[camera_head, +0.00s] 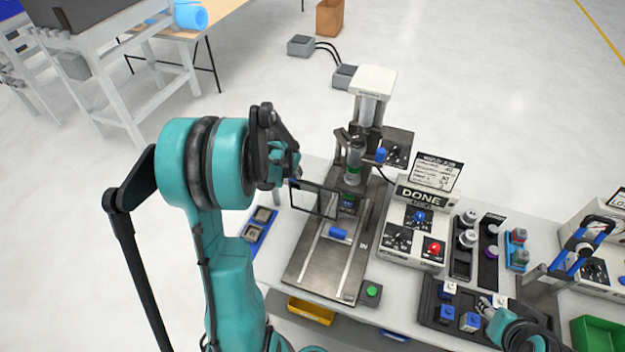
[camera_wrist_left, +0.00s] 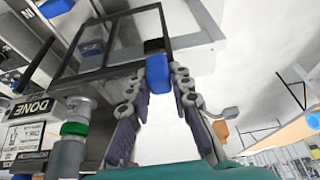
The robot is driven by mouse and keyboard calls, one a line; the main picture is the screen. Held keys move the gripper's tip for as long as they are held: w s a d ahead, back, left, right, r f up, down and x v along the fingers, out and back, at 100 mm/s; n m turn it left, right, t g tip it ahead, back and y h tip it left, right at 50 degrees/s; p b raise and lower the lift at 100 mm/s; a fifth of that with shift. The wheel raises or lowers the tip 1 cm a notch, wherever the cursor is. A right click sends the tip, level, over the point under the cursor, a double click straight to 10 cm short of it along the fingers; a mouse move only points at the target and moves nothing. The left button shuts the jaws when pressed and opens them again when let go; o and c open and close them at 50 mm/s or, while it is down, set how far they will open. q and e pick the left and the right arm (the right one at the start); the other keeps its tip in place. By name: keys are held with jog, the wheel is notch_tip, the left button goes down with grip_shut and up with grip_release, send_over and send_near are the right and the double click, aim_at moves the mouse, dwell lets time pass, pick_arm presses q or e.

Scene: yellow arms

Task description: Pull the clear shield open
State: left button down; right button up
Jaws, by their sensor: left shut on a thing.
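The clear shield (camera_head: 314,199) is a see-through panel in a thin black frame on the left side of the press station. It also shows in the left wrist view (camera_wrist_left: 108,42), where its frame runs up to a blue handle (camera_wrist_left: 158,73). My left gripper (camera_head: 293,172) is at the upper left corner of the shield. In the left wrist view, its fingers (camera_wrist_left: 157,88) are shut on the blue handle. My right gripper (camera_head: 487,306) is at the lower right, over the dark tray; its fingers are too small to read.
The press (camera_head: 355,165) stands behind the shield, with a blue part (camera_head: 339,233) on its metal bed. A DONE control box (camera_head: 419,225) with a red button is to the right. A green button (camera_head: 372,291) is at the front. Clear floor lies left of the bench.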

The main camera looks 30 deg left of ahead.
pick_arm(q)
jog(key=s+a, duration=0.1)
jog(key=a, duration=0.5)
jog(key=shift+s+b, duration=0.25)
jog(key=shift+b, duration=0.15)
jog(key=shift+a, duration=0.1)
jog(key=c, duration=1.4)
grip_release()
jog(key=shift+o, duration=0.2)
jog(key=v, duration=1.2)
jog(key=shift+f, duration=0.1)
